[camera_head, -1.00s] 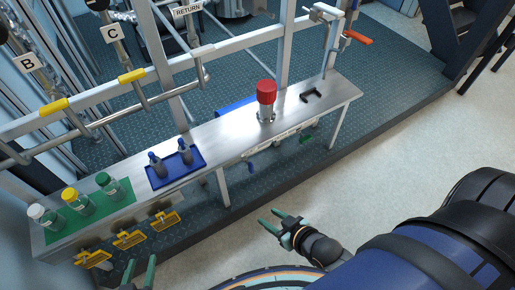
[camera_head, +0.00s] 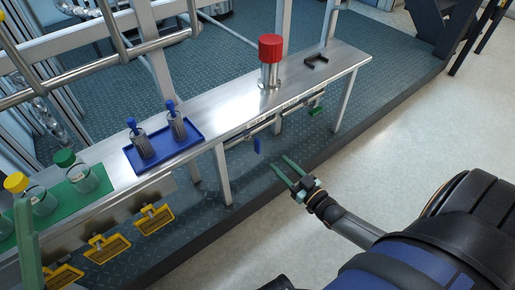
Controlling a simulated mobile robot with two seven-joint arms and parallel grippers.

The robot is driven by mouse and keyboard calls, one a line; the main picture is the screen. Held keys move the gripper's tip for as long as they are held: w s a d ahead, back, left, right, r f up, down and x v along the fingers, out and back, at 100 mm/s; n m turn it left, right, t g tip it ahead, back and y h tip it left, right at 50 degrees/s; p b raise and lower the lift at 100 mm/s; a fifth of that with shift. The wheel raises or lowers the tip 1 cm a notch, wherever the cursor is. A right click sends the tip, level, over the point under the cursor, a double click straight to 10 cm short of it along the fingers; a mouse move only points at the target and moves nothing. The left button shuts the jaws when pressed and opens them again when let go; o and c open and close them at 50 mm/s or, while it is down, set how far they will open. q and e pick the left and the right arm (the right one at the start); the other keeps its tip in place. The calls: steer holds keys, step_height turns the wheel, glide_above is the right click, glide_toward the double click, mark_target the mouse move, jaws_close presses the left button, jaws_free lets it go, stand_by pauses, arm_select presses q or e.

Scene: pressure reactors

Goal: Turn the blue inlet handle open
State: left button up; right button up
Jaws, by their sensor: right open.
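The blue inlet handle (camera_head: 257,146) hangs down from a pipe under the front edge of the steel bench. My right gripper (camera_head: 281,164) is open and empty, with green fingers pointing up and left toward the bench. It is just below and right of the blue handle in the picture, apart from it. A green finger of my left gripper (camera_head: 27,245) rises at the lower left, in front of the bench's left end; the rest of that gripper is cut off or hidden.
A green handle (camera_head: 316,111) sits on the same pipe, farther right. The bench (camera_head: 215,104) carries a red-capped cylinder (camera_head: 270,60), a blue tray (camera_head: 190,140) with two blue-topped items and several capped bottles. Open floor (camera_head: 390,160) lies right.

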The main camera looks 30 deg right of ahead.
mark_target(260, 146)
steer(key=w+b, duration=0.1)
steer(key=w, duration=0.2)
steer(key=w+b, duration=0.1)
steer(key=w, duration=0.3)
steer(key=w+a+b, duration=0.1)
steer(key=w, duration=0.2)
steer(key=shift+w+f+b, duration=0.1)
steer(key=shift+w+b, duration=0.15)
steer(key=shift+b, duration=0.05)
arm_select(q)
steer(key=shift+n, duration=0.5)
steer(key=shift+w+d+f, duration=0.1)
steer(key=shift+f, duration=2.05)
arm_select(e)
steer(key=shift+w, duration=0.8)
jaws_close()
